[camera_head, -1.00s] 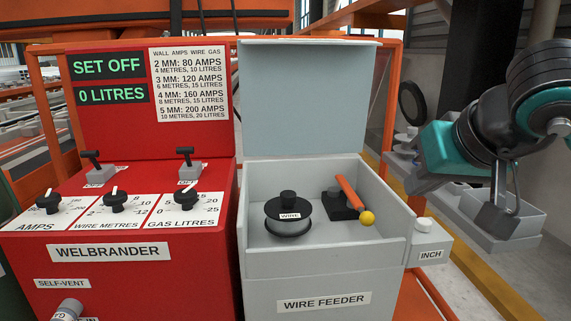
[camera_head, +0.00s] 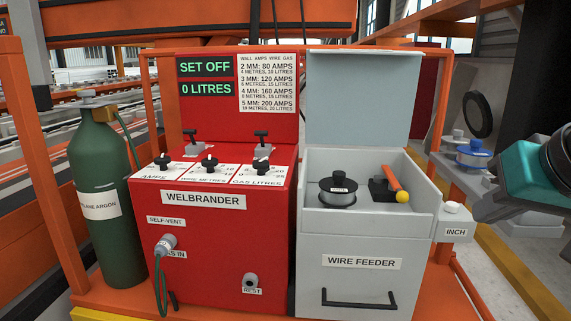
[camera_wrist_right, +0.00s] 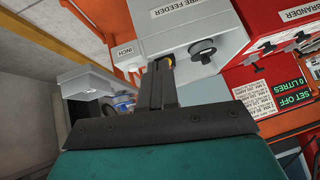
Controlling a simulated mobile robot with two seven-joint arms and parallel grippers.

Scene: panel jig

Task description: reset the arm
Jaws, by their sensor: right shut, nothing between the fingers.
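My right arm shows at the right edge of the head view. Its gripper (camera_head: 484,207) points left, beside the wire feeder, with nothing held. In the right wrist view its dark fingers (camera_wrist_right: 158,80) are together and empty, in front of the grey wire feeder (camera_wrist_right: 180,30). In the head view the wire feeder (camera_head: 360,288) stands with its lid (camera_head: 358,98) up. Inside are a black wire spool (camera_head: 338,200) and an orange lever with a yellow knob (camera_head: 403,196). My left gripper is not in view.
The red Welbrander (camera_head: 205,250) stands left of the feeder, its display reading SET OFF and 0 LITRES. A green argon bottle (camera_head: 106,215) stands further left. The INCH button box (camera_head: 454,228) juts out close to the gripper. A shelf behind holds a blue spool (camera_head: 474,155).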

